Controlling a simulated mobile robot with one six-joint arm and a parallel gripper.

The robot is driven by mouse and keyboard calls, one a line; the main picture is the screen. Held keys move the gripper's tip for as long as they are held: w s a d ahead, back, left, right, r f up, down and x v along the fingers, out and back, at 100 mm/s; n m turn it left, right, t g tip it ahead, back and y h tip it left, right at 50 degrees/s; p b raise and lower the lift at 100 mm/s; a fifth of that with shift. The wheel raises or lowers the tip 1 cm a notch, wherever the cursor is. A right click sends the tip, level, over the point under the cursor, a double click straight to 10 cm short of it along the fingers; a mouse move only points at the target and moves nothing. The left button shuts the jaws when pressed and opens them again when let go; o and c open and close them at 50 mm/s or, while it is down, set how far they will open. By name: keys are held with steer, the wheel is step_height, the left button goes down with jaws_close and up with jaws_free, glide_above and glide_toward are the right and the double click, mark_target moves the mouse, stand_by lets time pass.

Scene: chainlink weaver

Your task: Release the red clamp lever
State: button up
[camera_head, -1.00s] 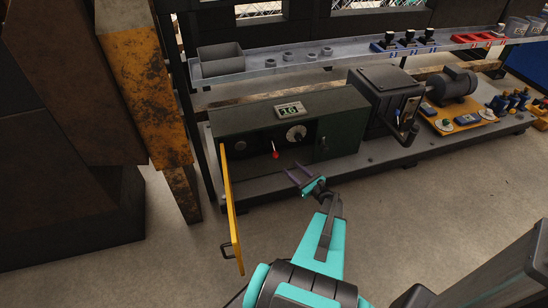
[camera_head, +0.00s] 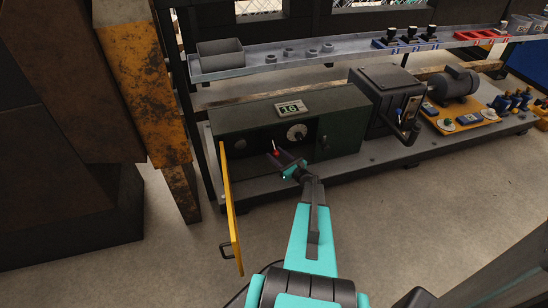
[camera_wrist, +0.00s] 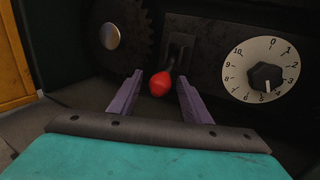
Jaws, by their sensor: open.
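The red clamp lever (camera_wrist: 160,83) has a red knob on a short dark stem below a dark bracket inside the cabinet; the knob points down toward the camera in the wrist view. My gripper (camera_wrist: 158,92) is open, with one purple finger on each side of the knob in that view. Whether the fingers touch the knob cannot be told. In the head view my gripper (camera_head: 278,158) reaches into the dark green cabinet (camera_head: 340,125), and the red knob (camera_head: 276,152) shows between its fingertips, partly hidden.
The yellow cabinet door (camera_head: 231,205) stands open at the left. A white numbered dial (camera_wrist: 261,69) is right of the lever, and a toothed gear (camera_wrist: 118,38) is left. A shelf (camera_head: 260,68) with parts runs above. A black box machine (camera_head: 375,90) stands right.

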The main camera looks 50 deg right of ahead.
steer(key=shift+w, duration=0.35)
